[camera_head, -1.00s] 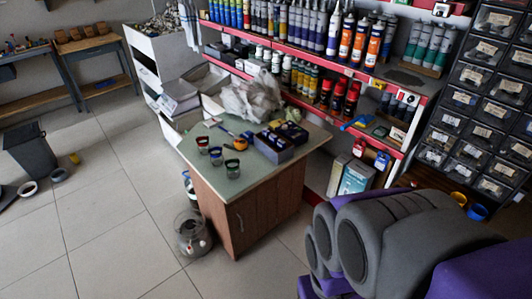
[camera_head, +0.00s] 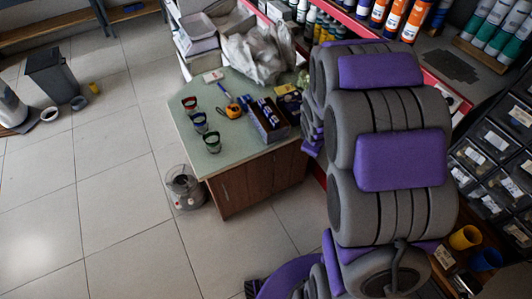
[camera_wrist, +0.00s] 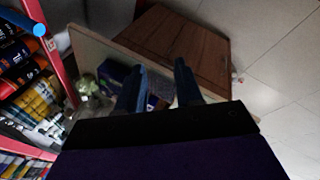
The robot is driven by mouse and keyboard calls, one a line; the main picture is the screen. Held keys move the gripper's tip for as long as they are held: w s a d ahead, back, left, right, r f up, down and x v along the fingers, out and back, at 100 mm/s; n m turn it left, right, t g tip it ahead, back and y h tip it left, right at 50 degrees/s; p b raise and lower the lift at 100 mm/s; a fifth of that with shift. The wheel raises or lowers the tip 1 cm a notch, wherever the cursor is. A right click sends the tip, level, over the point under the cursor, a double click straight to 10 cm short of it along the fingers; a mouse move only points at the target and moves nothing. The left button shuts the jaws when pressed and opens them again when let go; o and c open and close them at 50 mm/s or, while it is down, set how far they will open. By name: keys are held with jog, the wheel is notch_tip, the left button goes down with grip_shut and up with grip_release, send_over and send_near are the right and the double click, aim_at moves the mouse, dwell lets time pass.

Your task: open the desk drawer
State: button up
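The desk has a pale green top (camera_head: 217,156) and a brown wooden front (camera_head: 250,185) in the head view. Its brown front also shows in the wrist view (camera_wrist: 205,45), beyond the fingers. I cannot clearly make out a drawer edge or handle now. My gripper (camera_wrist: 159,66) shows two dark fingers, spread apart with nothing held between them. It hangs over the desk's direction in the wrist view, apart from the front. In the head view my arm covers the right side, and the gripper's fingers cannot be made out.
Stocked red shelves (camera_head: 345,20) rise behind. The tiled floor (camera_head: 120,225) at left is largely clear.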

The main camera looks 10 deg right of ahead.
jog(key=w+d+f+n+t+y, duration=0.1)
jog(key=w+d+f+n, duration=0.15)
jog(key=f, duration=0.25)
jog(key=w+d+f+n+t+y+p, duration=0.1)
jog(key=w+f+n, duration=0.15)
jog(key=f, duration=0.25)
jog(key=w+d+f+n+t+y, duration=0.1)
jog(key=w+d+f, duration=0.1)
jog(key=w+f, duration=0.25)
jog(key=s+a+f+n+t+y+p, duration=0.1)
jog(key=s+a+f+n+t+y, duration=0.1)
jog(key=s+a+f+n+t, duration=0.3)
jog(key=a+f+n+t+y+p, duration=0.1)
jog(key=a+f+t+y+p, duration=0.15)
jog(key=a+f, duration=0.5)
jog(key=d+b+x, duration=0.1)
jog(key=b+x, duration=0.3)
jog(key=x, duration=1.2)
jog(key=shift+w+h+b, duration=0.35)
jog(key=shift+w, duration=0.25)
jog(key=shift+a+r, duration=0.1)
jog(key=shift+a, duration=0.05)
jog(key=shift+c, duration=0.5)
jog(key=shift+d, duration=0.35)
grip_shut()
